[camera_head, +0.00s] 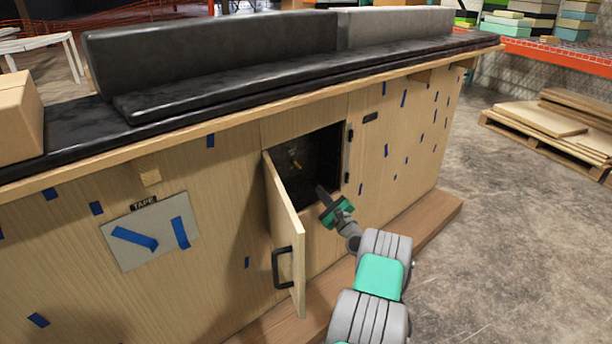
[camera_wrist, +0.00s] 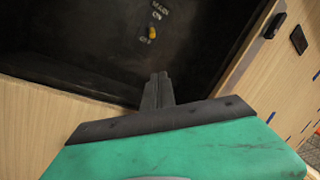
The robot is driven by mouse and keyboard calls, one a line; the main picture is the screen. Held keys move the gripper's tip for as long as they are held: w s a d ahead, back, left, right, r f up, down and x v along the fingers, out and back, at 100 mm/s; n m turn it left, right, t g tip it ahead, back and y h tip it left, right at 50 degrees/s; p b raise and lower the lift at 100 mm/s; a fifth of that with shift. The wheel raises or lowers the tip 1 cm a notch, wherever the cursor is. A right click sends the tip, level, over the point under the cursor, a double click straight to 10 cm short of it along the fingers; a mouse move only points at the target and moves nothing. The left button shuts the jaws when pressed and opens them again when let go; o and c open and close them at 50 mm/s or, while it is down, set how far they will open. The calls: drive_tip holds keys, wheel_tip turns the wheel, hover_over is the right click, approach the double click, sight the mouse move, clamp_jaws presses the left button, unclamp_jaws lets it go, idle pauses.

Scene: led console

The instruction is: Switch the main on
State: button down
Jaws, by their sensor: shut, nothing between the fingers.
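The main switch is a small yellow knob (camera_wrist: 152,32) on the dark back wall of an open compartment. In the wrist view a white ON label is above it and an OFF label is just below left. Its exact setting is too small to tell. The knob also shows in the head view (camera_head: 294,152), in the upper left of the opening. My gripper (camera_head: 320,188) is shut and empty, with its fingertips at the lower right of the opening. In the wrist view the fingertips (camera_wrist: 158,77) point toward the knob and are apart from it.
The compartment door (camera_head: 285,230) hangs open to the left, with a black handle (camera_head: 280,268) on it. The wooden frame closely bounds the opening. A black padded bench top (camera_head: 250,85) lies above. A cardboard box (camera_head: 18,118) sits at left.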

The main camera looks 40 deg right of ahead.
sight(297, 166)
drive_tip(key=b+x, duration=0.3)
drive_tip(key=x, duration=0.6)
drive_tip(key=shift+w+f+b, duration=0.1)
drive_tip(key=shift+w+b, duration=0.3)
drive_tip(key=a+r, duration=0.1)
drive_tip(key=s+a+r, duration=0.1)
drive_tip(key=r, duration=0.1)
drive_tip(key=shift+s+a, duration=0.1)
drive_tip(key=shift+a, duration=0.25)
drive_tip(key=shift+d, duration=0.1)
drive_tip(key=shift+r, duration=0.1)
